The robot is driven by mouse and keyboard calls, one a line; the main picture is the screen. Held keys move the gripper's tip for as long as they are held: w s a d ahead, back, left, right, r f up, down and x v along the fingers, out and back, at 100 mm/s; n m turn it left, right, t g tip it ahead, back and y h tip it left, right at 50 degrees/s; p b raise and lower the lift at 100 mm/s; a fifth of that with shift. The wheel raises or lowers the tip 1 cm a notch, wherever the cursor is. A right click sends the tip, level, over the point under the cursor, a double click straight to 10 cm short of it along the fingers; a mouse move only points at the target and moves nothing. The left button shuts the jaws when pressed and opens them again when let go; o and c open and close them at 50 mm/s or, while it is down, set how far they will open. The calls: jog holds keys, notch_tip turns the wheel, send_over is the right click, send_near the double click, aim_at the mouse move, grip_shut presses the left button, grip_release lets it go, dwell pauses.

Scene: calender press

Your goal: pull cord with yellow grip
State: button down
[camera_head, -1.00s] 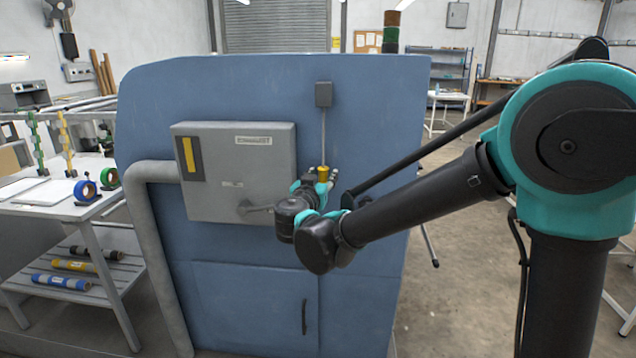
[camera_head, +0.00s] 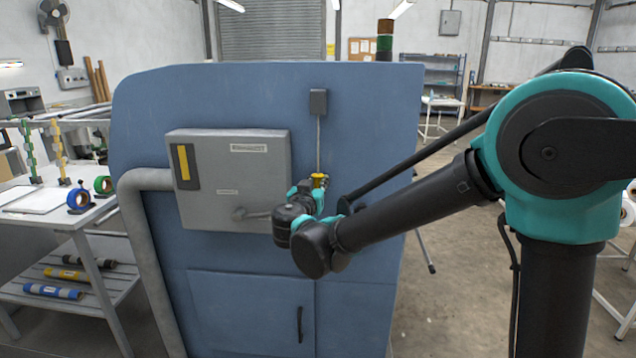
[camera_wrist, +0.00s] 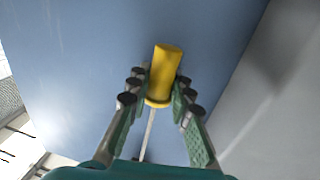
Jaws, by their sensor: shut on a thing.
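The yellow grip (camera_head: 318,178) hangs at the lower end of a thin pale cord (camera_head: 318,140). The cord runs down from a small dark box (camera_head: 318,102) on the blue machine panel. My gripper (camera_head: 320,184) is at the grip, in front of the panel. In the wrist view, my gripper (camera_wrist: 161,92) has its two green fingers on either side of the yellow grip (camera_wrist: 165,72), shut on it. The cord (camera_wrist: 149,132) shows between the fingers. In the head view my wrist and fingers hide part of the grip.
A grey control box (camera_head: 232,175) with a yellow strip and a lever sticks out left of my gripper. A grey pipe (camera_head: 150,250) bends down the machine's left side. A table (camera_head: 50,208) with tape rolls stands at the left.

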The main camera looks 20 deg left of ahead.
jog(key=shift+f, duration=1.2)
jog(key=shift+r, duration=0.95)
jog(key=c, duration=1.3)
grip_release()
jog(key=s+d, duration=0.1)
jog(key=s, duration=1.1)
